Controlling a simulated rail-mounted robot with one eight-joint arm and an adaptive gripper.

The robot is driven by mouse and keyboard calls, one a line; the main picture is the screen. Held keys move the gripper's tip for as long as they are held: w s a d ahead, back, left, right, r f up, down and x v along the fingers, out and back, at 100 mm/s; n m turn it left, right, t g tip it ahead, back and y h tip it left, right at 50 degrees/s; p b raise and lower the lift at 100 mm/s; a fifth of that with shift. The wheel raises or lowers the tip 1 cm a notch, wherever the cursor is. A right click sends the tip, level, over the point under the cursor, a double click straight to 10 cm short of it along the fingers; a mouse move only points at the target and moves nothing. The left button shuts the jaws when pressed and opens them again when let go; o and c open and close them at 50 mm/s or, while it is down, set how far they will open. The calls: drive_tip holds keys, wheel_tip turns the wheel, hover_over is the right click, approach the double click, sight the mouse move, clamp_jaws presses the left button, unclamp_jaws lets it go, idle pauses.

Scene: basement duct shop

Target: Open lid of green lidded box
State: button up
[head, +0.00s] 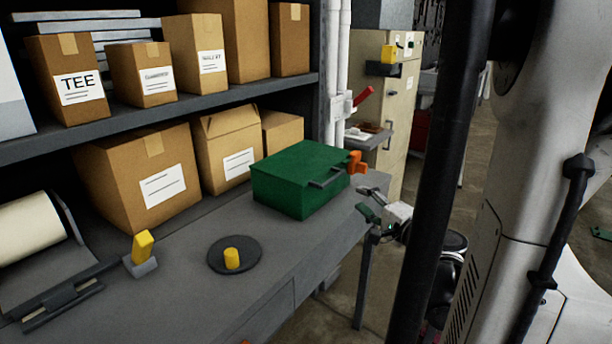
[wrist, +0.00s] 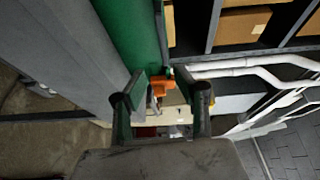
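The green lidded box (head: 285,190) sits on the grey workbench with its lid (head: 300,158) shut. A dark handle (head: 326,179) sticks out from its front. My gripper (head: 366,202) is just right of the box, near the bench's right edge, open and apart from the handle. In the wrist view, the two fingers of my gripper (wrist: 162,98) stand wide apart with nothing held between them. The green side of the box (wrist: 132,28) fills the upper middle of that view. The handle is not clear there.
An orange object (head: 357,162) is by the box's right back corner; it also shows in the wrist view (wrist: 156,87). A dark disc with a yellow knob (head: 231,258) lies on the bench (head: 190,300). Cardboard boxes (head: 150,180) stand behind. A shelf (head: 150,112) is above.

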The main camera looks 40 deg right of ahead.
sight(334, 180)
drive_tip(key=w, duration=0.8)
drive_tip(key=w+d, duration=0.1)
drive_tip(key=w, duration=0.3)
drive_tip(key=shift+w+r, duration=0.1)
drive_tip(key=shift+w, duration=0.3)
drive_tip(key=shift+c, duration=0.4)
clamp_jaws()
